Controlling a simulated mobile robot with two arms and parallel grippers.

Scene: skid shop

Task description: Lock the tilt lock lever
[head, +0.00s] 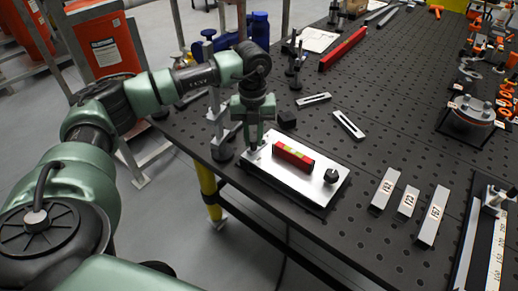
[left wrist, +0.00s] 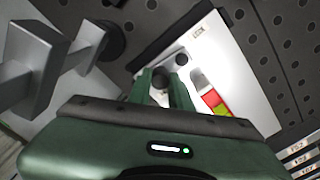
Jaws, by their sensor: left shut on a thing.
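The tilt plate (head: 318,189), a bright metal plate on a dark base, lies near the table's edge. My left gripper (head: 254,149) points down at its far left end. In the left wrist view the gripper (left wrist: 160,92) is shut on the dark tilt lock lever (left wrist: 162,75), whose knob shows between the fingers. The lever is mostly hidden by the gripper in the head view. A dark round part (left wrist: 181,57) sits beside it, near a small label (left wrist: 197,32) that seems to read LOCK. My right gripper is in neither view.
A red level (head: 293,156) with a yellow-green window and a black knob (head: 331,176) sit on the plate. Grey clamps (head: 222,146) stand left of the gripper. Labelled metal blocks (head: 408,202) lie to the right on the perforated table (head: 300,118).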

